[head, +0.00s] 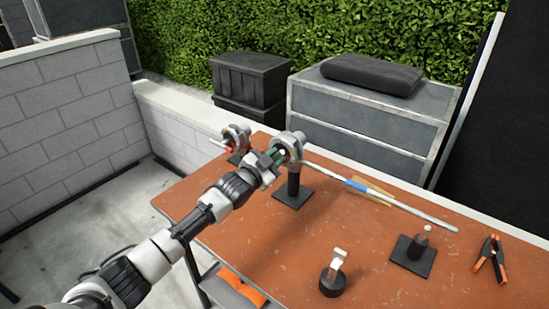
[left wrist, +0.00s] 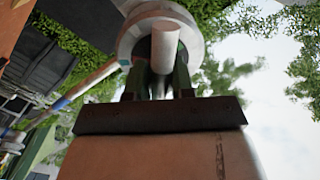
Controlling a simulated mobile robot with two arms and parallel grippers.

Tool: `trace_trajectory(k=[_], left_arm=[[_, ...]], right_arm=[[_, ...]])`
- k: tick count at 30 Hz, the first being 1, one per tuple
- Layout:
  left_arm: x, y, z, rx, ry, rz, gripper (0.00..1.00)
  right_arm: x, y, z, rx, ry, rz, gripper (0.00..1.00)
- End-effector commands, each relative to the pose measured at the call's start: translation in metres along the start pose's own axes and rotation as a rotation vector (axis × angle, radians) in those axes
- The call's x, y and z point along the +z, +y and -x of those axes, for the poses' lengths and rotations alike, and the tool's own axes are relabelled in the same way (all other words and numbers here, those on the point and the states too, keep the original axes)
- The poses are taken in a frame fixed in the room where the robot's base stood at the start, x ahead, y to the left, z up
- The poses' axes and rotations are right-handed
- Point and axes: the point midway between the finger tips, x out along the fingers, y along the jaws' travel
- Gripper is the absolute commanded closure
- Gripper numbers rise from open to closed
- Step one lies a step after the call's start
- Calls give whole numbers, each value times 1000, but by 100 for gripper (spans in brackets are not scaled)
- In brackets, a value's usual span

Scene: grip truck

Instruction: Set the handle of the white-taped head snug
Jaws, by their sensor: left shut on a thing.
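A grey grip head (head: 291,143) stands on a short black post with a square base near the back of the orange table. A long pale rod (head: 405,207) with a blue band runs from this head to the right. My left gripper (head: 271,164) is at the near side of the head, shut on its handle. In the left wrist view the handle is a pale round bar (left wrist: 165,47) between the fingers (left wrist: 160,84), with the head's pale ring (left wrist: 130,38) behind it. I cannot make out the white tape for certain. My right gripper is not in view.
A second head (head: 235,134) with a red part stands left of my gripper. A small black stand (head: 332,282), a black base with a post (head: 413,255) and an orange-tipped clamp (head: 490,260) are on the table (head: 285,245). The front middle is bare.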

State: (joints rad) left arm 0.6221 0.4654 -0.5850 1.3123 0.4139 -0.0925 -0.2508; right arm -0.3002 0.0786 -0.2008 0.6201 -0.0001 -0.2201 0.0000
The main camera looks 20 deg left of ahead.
Motion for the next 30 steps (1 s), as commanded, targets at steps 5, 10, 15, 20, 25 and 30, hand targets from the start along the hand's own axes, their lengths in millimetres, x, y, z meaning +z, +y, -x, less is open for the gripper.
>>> trace_trajectory(k=[5, 10, 15, 20, 25, 30], left_arm=[[1, 2, 0, 2, -2, 172, 100], [1, 1, 0, 2, -1, 323, 100], [1, 1, 0, 2, -1, 451, 100], [1, 1, 0, 2, -1, 542, 100], [1, 0, 0, 1, -2, 604, 100], [1, 0, 0, 1, -2, 636, 100]], right_arm=[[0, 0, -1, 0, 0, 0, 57], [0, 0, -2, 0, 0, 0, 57], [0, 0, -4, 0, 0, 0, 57], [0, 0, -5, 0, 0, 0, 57], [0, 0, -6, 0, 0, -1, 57], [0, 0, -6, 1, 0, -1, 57]])
